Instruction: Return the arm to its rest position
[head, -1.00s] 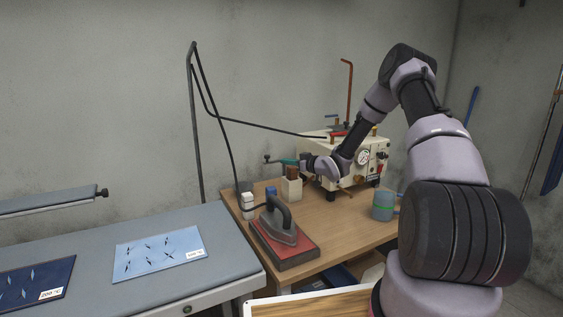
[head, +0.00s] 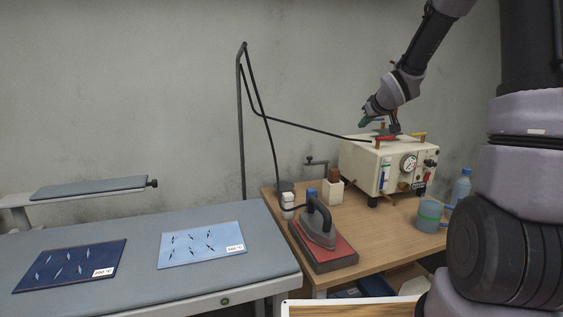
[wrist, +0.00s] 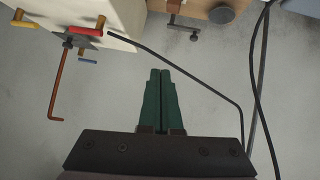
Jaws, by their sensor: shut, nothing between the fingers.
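My gripper (head: 366,121) is raised above the left end of the cream machine (head: 384,168) in the head view. In the wrist view its two green fingers (wrist: 159,78) lie side by side, shut, with nothing between them. My arm reaches up and over from the right side of the head view, partly out of frame at the top. The gripper appears apart from the machine, though the gap is hard to judge.
A wooden table holds the iron (head: 317,228) on its red rest and a cup (head: 429,215). A dark hose (head: 300,126) runs from a stand (head: 241,120) to the machine, near my gripper. The grey board (head: 120,290) carries two blue cloths. The wall behind is bare.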

